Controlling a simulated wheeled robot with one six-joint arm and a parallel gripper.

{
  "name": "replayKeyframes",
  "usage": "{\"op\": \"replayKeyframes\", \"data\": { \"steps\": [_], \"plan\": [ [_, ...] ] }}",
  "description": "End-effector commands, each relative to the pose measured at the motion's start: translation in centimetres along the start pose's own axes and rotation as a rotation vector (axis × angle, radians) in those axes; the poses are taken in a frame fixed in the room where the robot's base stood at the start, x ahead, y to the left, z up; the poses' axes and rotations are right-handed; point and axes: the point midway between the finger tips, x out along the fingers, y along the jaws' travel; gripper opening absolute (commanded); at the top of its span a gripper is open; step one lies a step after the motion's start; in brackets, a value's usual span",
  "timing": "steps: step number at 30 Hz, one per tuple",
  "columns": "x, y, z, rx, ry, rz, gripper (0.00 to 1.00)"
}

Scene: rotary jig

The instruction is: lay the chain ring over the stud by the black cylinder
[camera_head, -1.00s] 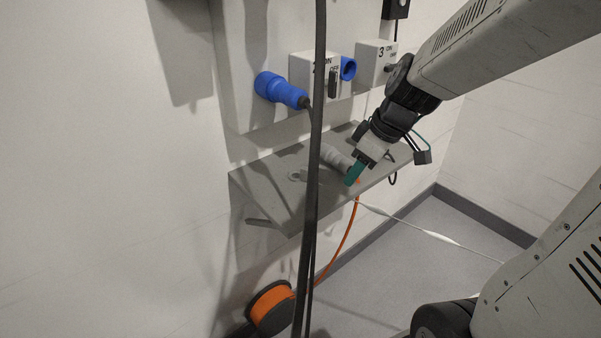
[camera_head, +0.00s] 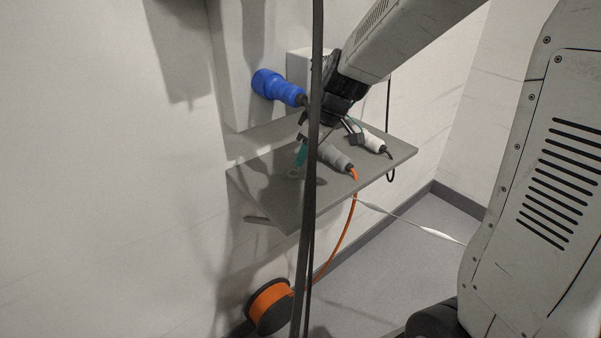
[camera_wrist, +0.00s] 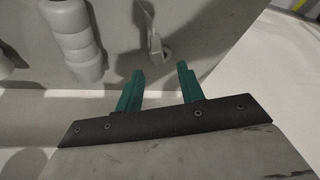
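My gripper (camera_head: 301,155) has green fingers and is low over the left part of the grey shelf (camera_head: 265,200). In the wrist view my gripper (camera_wrist: 160,70) is open with nothing between its fingertips. Just beyond the tips, a small pale metal piece with a round end (camera_wrist: 155,47) lies on the shelf, apart from the fingers. I cannot tell whether it is the chain ring. A small flat round piece (camera_head: 293,173) shows below the finger in the head view. I cannot make out the stud or the black cylinder for sure.
A grey connector (camera_head: 334,158) with an orange cable and a white connector (camera_head: 374,144) lie on the shelf. A blue plug (camera_head: 278,88) sticks out of the wall box. A dark vertical cable (camera_head: 312,200) crosses the view. An orange reel (camera_head: 270,306) is below.

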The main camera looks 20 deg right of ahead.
Motion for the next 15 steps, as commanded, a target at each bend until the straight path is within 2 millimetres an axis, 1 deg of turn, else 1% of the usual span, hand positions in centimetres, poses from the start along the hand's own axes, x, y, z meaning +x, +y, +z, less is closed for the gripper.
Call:
{"op": "replayKeyframes", "data": {
  "steps": [1, 3, 7, 10, 15],
  "plan": [
    [1.1, -0.1, 0.1, 0.000, -0.004, -0.004, 0.38],
    [2.3, -0.1, 0.2, 0.001, -0.004, -0.004, 0.38],
    [4.1, 0.0, 0.1, 0.000, -0.002, -0.002, 0.38],
    [4.8, 0.0, 0.2, 0.000, -0.002, -0.002, 0.38],
    [4.9, 0.0, 0.1, 0.000, 0.000, 0.000, 0.38]
  ]
}}
